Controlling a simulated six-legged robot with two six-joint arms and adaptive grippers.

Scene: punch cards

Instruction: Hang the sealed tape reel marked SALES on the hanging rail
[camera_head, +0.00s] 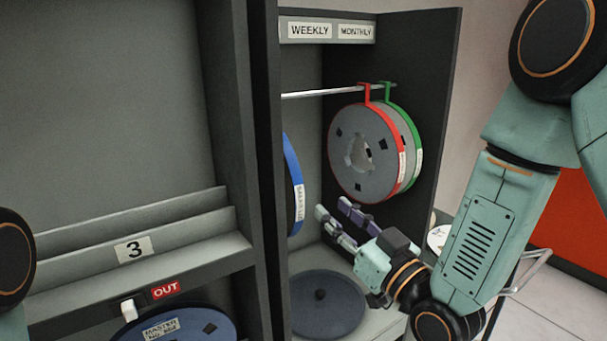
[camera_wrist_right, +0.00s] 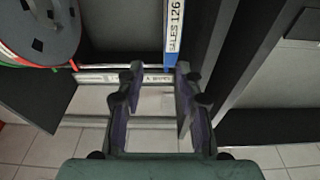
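The blue-rimmed reel (camera_head: 291,175) is edge-on behind the dark cabinet post, which hides its left part and top. Its white SALES 126 label (camera_wrist_right: 174,26) reads clearly in the right wrist view. The hanging rail (camera_head: 320,93) crosses the upper part of the bay; whether the blue reel hangs from it is hidden. My right gripper (camera_head: 332,208) is open and empty, right of the blue reel and apart from it. In the wrist view, the reel's edge is beyond my open fingers (camera_wrist_right: 158,76). My left gripper is out of view.
A red-rimmed reel (camera_head: 361,152) and a green-rimmed reel (camera_head: 413,140) hang at the rail's right end, above my right gripper. A dark round disc (camera_head: 325,305) lies on the bay floor. A blue MASTER reel (camera_head: 190,327) lies under the OUT label. Shelf 3 (camera_head: 185,248) looks empty.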

